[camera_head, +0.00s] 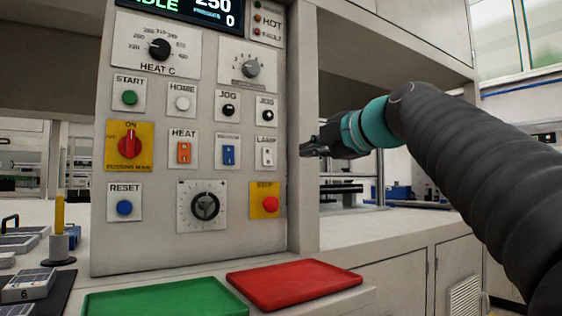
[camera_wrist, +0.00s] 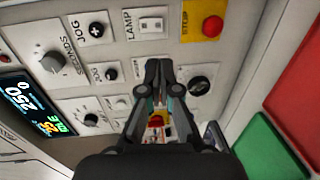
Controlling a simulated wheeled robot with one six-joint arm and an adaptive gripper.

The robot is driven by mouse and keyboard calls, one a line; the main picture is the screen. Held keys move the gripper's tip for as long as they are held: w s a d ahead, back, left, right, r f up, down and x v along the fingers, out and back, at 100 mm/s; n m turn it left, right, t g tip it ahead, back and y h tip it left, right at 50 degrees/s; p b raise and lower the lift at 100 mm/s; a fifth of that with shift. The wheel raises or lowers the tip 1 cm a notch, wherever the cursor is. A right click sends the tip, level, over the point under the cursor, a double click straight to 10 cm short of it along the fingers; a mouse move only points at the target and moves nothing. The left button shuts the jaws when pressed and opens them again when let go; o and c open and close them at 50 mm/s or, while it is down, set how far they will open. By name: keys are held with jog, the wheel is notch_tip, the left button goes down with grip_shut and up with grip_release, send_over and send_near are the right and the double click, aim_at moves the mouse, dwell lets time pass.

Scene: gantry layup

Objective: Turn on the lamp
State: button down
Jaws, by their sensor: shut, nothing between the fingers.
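The lamp switch (camera_head: 266,152) is a white rocker on a small white plate labelled LAMP, at the right of the panel's switch row in the head view. It also shows near the top of the wrist view (camera_wrist: 151,25). Whether the rocker is on or off is too small to tell. My gripper (camera_head: 304,150) is shut and empty, to the right of the lamp switch at about its height in the head view. In the wrist view the fingertips (camera_wrist: 159,64) lie below the switch in the picture, with a visible gap.
The grey panel (camera_head: 150,240) also carries a red stop button (camera_head: 271,204), a blue switch (camera_head: 228,155), an orange heat switch (camera_head: 184,152) and several knobs. A red tray (camera_head: 295,283) and a green tray (camera_head: 160,300) lie below it.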

aim_at(268, 164)
jog(key=p+x, duration=0.4)
jog(key=x, duration=1)
jog(key=shift+s, duration=0.1)
